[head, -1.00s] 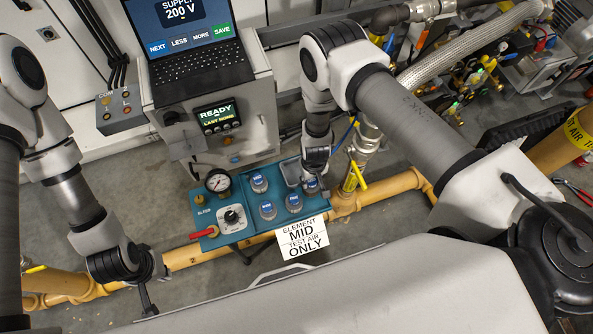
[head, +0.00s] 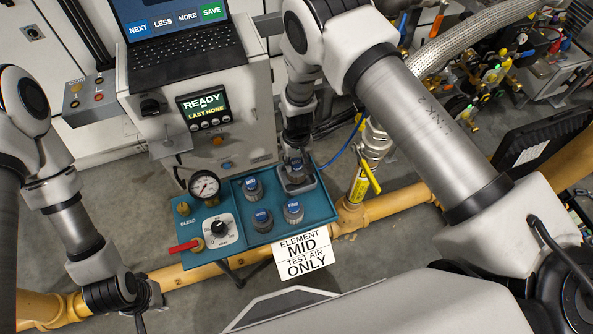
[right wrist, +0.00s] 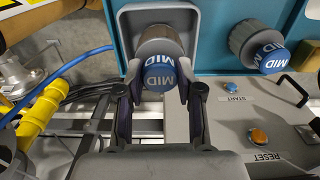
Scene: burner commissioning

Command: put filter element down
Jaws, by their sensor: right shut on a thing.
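My right gripper (head: 296,150) is shut on a filter element (right wrist: 158,48), a grey cylinder with a blue cap marked MID. It is held upright at the square grey tray (right wrist: 127,22) in the back right of the teal panel (head: 322,205). The tray's rim also shows in the head view (head: 310,183). I cannot tell whether the element touches the tray floor. Three other blue-capped elements stand on the panel: one at the back (head: 252,188), two in front (head: 262,219) (head: 293,211). My left gripper (head: 140,314) hangs empty-looking at lower left; its opening is unclear.
A gauge (head: 204,185), a dial (head: 220,229) and a red lever (head: 184,247) occupy the panel's left. A grey cabinet with a READY display (head: 207,107) and laptop (head: 183,48) stands behind. A yellow-handled valve (head: 366,176) and a yellow pipe (head: 405,196) are close on the right.

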